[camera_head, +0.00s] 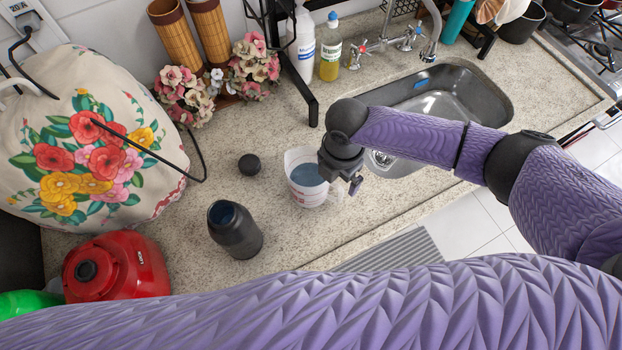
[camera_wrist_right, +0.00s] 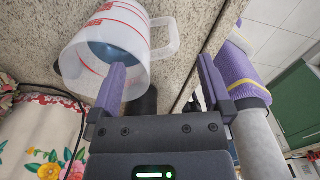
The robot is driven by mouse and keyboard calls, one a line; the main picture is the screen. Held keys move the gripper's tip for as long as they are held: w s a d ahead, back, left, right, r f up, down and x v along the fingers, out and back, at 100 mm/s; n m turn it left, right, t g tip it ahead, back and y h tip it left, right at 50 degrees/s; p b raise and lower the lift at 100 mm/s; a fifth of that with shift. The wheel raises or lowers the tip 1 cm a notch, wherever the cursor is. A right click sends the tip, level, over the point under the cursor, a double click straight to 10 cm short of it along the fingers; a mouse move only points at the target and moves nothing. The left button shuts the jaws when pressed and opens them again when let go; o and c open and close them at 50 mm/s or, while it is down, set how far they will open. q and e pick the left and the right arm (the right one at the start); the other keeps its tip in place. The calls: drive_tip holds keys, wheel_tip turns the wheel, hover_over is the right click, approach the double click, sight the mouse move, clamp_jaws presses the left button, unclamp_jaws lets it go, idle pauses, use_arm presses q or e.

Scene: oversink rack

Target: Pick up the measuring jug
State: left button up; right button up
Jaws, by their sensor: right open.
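The measuring jug (camera_head: 303,178) is white and translucent with red markings. It stands on the stone counter left of the sink, its open top showing a bluish inside. My right gripper (camera_head: 352,184) is open at the jug's right side, near its handle. In the right wrist view the jug (camera_wrist_right: 128,27) lies beyond the fingers, and its handle (camera_wrist_right: 167,37) shows ahead of the gap between the open fingertips (camera_wrist_right: 161,70). The left finger overlaps the jug's outline; I cannot tell whether it touches. Nothing is held. My left gripper is not in view.
A dark open bottle (camera_head: 235,229) and a black cap (camera_head: 249,164) stand left of the jug. A red appliance (camera_head: 117,267) and flowered cover (camera_head: 95,140) are farther left. The sink (camera_head: 455,95) is right; flowers (camera_head: 185,95) and soap bottle (camera_head: 330,50) are behind.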

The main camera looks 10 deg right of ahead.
sight(337, 184)
wheel_tip(337, 184, down, 5)
drive_tip(key=shift+s+r+b, duration=0.1)
drive_tip(key=shift+b, duration=0.3)
clamp_jaws()
